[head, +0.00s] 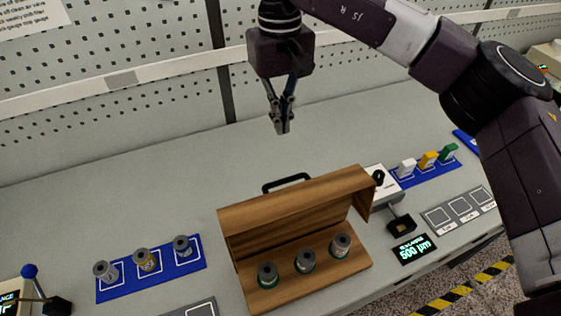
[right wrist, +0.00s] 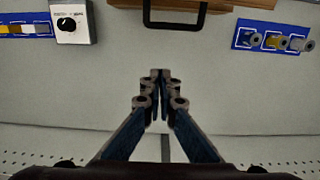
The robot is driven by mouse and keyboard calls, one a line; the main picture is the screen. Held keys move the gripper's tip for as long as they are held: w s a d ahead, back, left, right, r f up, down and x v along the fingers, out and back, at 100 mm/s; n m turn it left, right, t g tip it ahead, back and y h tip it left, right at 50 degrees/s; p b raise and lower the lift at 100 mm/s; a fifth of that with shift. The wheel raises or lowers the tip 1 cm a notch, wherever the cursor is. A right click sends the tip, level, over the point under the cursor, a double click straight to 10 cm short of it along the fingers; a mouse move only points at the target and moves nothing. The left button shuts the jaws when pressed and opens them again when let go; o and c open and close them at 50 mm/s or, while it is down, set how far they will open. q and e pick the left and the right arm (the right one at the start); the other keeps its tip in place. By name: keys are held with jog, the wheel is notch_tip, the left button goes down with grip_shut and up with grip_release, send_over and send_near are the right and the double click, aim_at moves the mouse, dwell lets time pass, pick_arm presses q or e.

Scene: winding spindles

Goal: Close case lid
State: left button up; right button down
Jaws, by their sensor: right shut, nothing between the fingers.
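The wooden case (head: 292,222) stands on the bench with its lid (head: 290,205) raised and its open side facing the front. Several spindles (head: 305,261) stand upright in a row in its base. A black handle (head: 286,182) shows behind the lid; the handle (right wrist: 174,22) also shows at the top of the right wrist view. My right gripper (head: 282,128) is behind the case, above the rear of the bench, apart from the lid. It is shut and empty; its fingertips meet in the right wrist view (right wrist: 160,78). My left gripper is not in view.
A blue mat (head: 150,285) with three spindles lies left of the case. Another blue mat (head: 428,172) with white, yellow and green pieces lies right, near a box with a black knob (head: 378,177) and a display (head: 412,249). The bench behind the case is clear, up to a pegboard wall (head: 120,60).

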jog(key=s+d+f+p, duration=0.1)
jog(key=s+f+p, duration=0.3)
jog(key=f+p, duration=0.3)
jog(key=shift+d+f, duration=0.35)
jog(key=shift+f, duration=0.35)
